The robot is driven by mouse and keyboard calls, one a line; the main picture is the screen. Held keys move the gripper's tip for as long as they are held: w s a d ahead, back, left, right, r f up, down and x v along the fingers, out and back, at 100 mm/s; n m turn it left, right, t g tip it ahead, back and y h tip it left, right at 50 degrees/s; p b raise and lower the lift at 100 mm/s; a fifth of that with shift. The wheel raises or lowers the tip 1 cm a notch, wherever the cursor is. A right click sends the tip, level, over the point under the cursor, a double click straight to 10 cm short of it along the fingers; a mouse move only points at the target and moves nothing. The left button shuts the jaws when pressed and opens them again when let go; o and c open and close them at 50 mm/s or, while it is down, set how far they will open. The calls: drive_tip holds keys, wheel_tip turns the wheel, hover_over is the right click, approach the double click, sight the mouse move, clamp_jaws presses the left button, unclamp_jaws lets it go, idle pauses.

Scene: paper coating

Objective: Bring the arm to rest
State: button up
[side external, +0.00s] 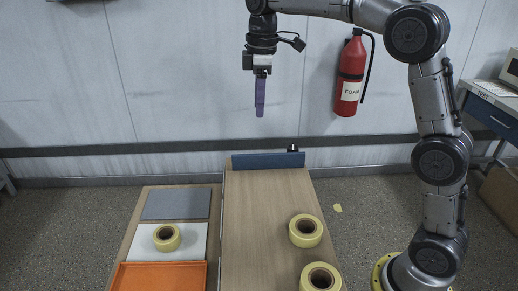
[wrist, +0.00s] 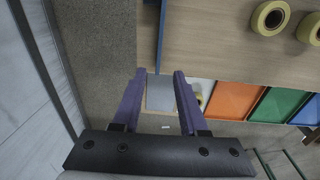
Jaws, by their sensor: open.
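My gripper (side external: 260,112) hangs high above the far end of the wooden table (side external: 255,215), pointing down, in the side view. In the wrist view its two purple fingers (wrist: 161,75) stand apart with nothing between them. Two yellow tape rolls lie on the table, one farther back (side external: 305,231) and one nearer (side external: 321,277). A third yellow roll (side external: 167,237) lies on a white tray (side external: 144,252) to the left. All the rolls are well away from my gripper.
A grey panel (side external: 177,204) and an orange tray (side external: 135,275) flank the white tray. The wrist view also shows a green tray (wrist: 277,104) and a blue tray (wrist: 308,112). A blue board (side external: 268,161) stands at the table's far edge. A fire extinguisher (side external: 350,80) hangs on the wall.

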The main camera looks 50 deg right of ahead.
drive_tip(key=s+a+r+m+t, duration=0.1)
drive_tip(key=s+r+t, duration=0.15)
drive_tip(key=s, duration=0.65)
drive_tip(key=s+r+m+t, duration=0.1)
drive_tip(key=s+r, duration=0.2)
drive_tip(key=s, duration=0.6)
drive_tip(key=s+f+m+t, duration=0.1)
drive_tip(key=s+f+m, duration=0.6)
drive_tip(key=s+f, duration=0.3)
wheel_tip(320, 180, down, 2)
drive_tip(key=shift+s+a+f, duration=0.1)
drive_tip(key=shift+s+a, duration=0.2)
drive_tip(key=shift+a, duration=0.05)
